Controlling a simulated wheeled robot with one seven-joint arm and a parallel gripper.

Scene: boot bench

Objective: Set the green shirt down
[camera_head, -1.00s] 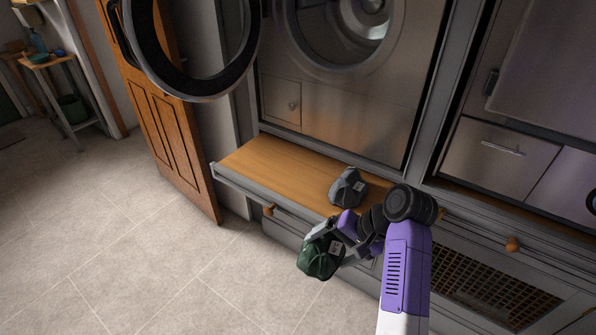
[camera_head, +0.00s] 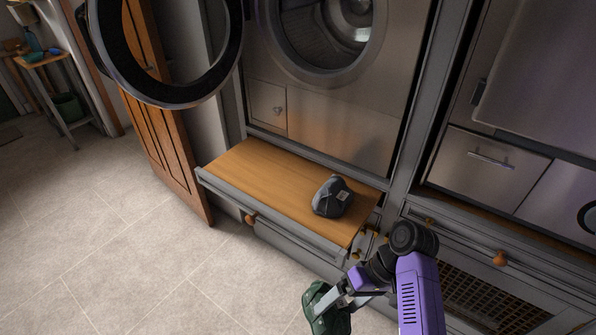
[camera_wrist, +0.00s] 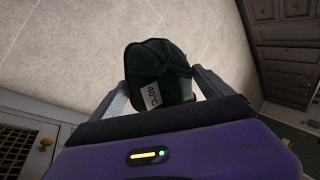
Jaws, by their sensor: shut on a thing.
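The green shirt (camera_head: 324,308) is a dark green folded bundle low in the head view, in front of the bench and over the floor. My gripper (camera_head: 338,295) is shut on it. In the wrist view the shirt (camera_wrist: 158,74) sits between my two fingers (camera_wrist: 160,92), with a white "40°C" label facing the camera. Its lower part is hidden behind my gripper's body.
The open round washer door (camera_head: 166,98) hangs above left. Tiled floor (camera_head: 110,250) is clear.

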